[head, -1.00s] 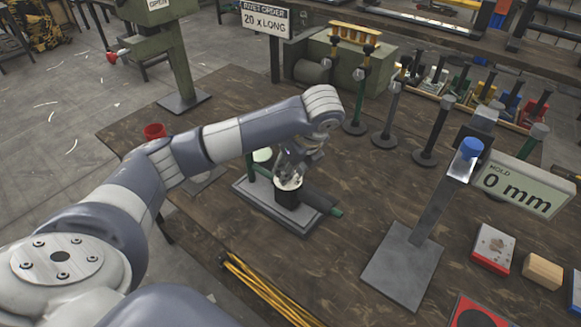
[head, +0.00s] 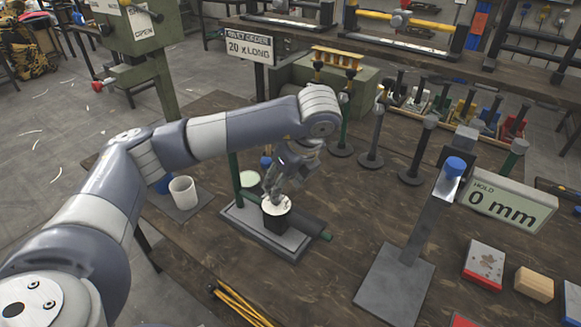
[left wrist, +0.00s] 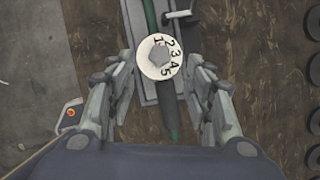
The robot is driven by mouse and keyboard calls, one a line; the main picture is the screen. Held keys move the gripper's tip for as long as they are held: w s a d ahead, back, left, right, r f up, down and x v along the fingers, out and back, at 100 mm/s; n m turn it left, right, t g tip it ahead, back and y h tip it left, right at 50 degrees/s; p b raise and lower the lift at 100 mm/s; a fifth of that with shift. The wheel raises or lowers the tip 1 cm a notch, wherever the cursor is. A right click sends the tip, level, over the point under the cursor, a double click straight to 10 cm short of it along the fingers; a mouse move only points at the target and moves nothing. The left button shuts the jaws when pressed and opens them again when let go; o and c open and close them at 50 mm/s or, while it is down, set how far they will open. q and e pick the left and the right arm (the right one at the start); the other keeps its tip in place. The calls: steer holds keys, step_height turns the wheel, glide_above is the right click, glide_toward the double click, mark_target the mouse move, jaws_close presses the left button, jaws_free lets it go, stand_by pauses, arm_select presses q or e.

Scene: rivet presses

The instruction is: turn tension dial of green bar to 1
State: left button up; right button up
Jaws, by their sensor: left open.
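The tension dial (head: 277,205) is a white disc on a black cylinder, standing on a grey base (head: 240,218) with green parts. In the left wrist view, the dial (left wrist: 160,58) shows the numbers 1 to 5. The 1 is at the top, in line with the green bar (left wrist: 150,12) beyond it, and 5 is at the lower right. I cannot make out a separate pointer mark. My left gripper (head: 271,192) is open and just above the dial; its fingers (left wrist: 160,105) are apart on either side, with nothing between them gripped. My right gripper is out of view.
A grey stand with a blue knob (head: 455,167) and a "0 mm" display (head: 512,207) stand to the right. Several upright tools (head: 372,145) stand behind. A white cup (head: 184,191) is at the left, and yellow rods (head: 240,303) lie in front. Bare table lies between.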

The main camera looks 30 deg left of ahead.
arm_select(q)
steer(key=v, duration=0.6)
stand_by(0.7)
